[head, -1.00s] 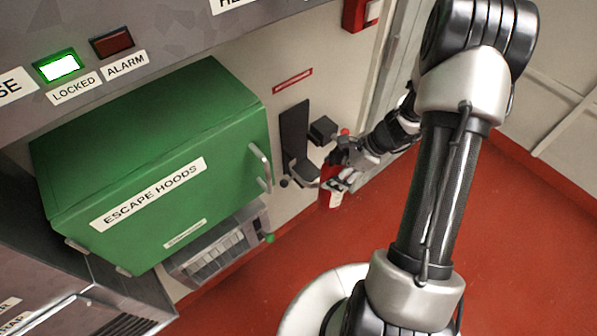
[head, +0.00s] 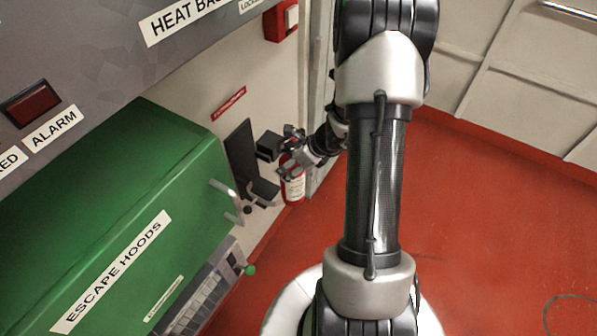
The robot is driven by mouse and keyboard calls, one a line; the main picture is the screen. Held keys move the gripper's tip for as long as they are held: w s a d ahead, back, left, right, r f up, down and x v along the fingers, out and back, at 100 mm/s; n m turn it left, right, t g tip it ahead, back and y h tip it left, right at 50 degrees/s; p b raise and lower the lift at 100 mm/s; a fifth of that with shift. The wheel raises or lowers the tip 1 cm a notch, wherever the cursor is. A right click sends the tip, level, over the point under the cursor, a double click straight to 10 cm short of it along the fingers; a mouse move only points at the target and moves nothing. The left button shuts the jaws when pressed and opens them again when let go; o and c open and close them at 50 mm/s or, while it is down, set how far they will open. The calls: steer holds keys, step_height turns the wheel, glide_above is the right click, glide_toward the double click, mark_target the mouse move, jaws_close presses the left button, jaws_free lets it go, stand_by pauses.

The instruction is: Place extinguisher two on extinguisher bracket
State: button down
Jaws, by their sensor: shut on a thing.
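The red extinguisher (head: 294,187) with a white label is upright at the wall in the head view. My gripper (head: 287,165) is shut on its upper part. The black extinguisher bracket (head: 240,152) is a tall plate on the pale wall, with a block at its upper right and a small shelf at its foot. The extinguisher is just to the right of the bracket. I cannot tell whether it touches the bracket's block or shelf. The gripper's fingers hide the extinguisher's top.
A green escape hoods cabinet (head: 130,220) with a grey handle juts out left of the bracket. A grey panel with an alarm lamp (head: 32,103) is above it. A red box (head: 281,20) is on the wall above. The red floor (head: 480,230) is clear at right.

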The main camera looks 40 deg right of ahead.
steer(key=w+a, duration=0.2)
steer(key=w, duration=0.5)
steer(key=w+a, duration=0.3)
steer(key=w, duration=0.3)
step_height(320, 180, down, 7)
steer(key=b, duration=0.3)
steer(key=shift+w+r, duration=0.15)
steer(key=shift+w, duration=0.1)
steer(key=shift+d+b, duration=0.1)
steer(key=shift+b, duration=0.25)
steer(key=shift+c, duration=1.9)
jaws_free()
steer(key=shift+s+f, duration=0.2)
steer(key=shift+f, duration=0.05)
steer(key=p+v, duration=0.4)
steer(key=v, duration=0.8)
